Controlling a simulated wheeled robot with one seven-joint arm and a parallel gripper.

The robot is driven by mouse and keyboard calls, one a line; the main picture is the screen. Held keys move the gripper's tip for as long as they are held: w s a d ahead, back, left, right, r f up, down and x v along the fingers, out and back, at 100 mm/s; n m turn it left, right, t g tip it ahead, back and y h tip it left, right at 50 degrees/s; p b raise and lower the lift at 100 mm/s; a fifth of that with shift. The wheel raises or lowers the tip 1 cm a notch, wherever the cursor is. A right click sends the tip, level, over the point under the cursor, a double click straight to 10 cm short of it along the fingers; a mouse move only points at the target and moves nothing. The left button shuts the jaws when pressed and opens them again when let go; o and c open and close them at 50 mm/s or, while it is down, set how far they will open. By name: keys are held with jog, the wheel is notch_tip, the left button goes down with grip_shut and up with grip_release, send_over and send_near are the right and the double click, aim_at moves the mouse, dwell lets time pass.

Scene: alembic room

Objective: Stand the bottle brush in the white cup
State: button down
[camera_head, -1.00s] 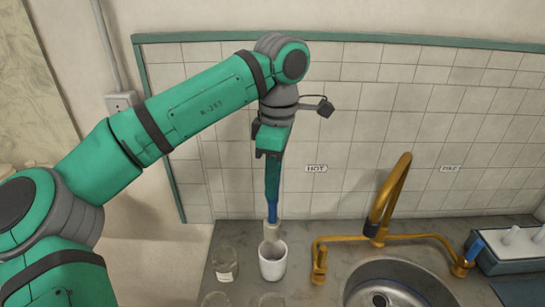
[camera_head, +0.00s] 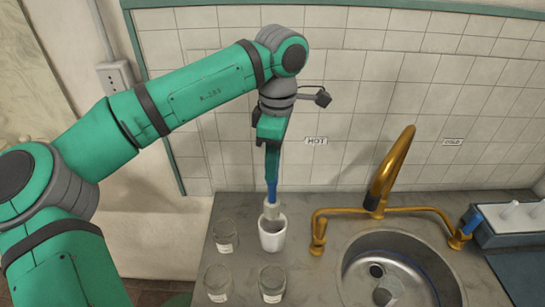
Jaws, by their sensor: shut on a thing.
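My gripper (camera_head: 271,180) points down and is shut on the bottle brush (camera_head: 271,193) by its blue handle. The brush hangs about upright with its pale bristle head (camera_head: 271,210) at the bottom. The white cup (camera_head: 272,238) stands upright on the grey counter, directly below the brush in the picture. The lower end of the bristles overlaps the cup's mouth. I cannot tell whether the tip is inside the cup or just above or behind its rim.
Several clear labelled jars stand close by: one left of the cup (camera_head: 225,238), others in front (camera_head: 218,282), (camera_head: 271,282). The sink (camera_head: 352,275) and brass tap (camera_head: 392,170) are to the right. A blue rack (camera_head: 490,250) stands far right. The tiled wall (camera_head: 350,110) is behind.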

aim_at(272, 190)
jog(key=shift+f, duration=4.5)
jog(key=shift+d, duration=0.1)
jog(key=c, duration=1.4)
grip_release()
jog(key=shift+c, duration=0.2)
jog(key=r, duration=1)
jog(key=shift+s+d+r, duration=0.1)
jog(key=shift+d+r, duration=0.1)
jog(key=shift+r, duration=0.2)
jog(key=shift+w, duration=0.25)
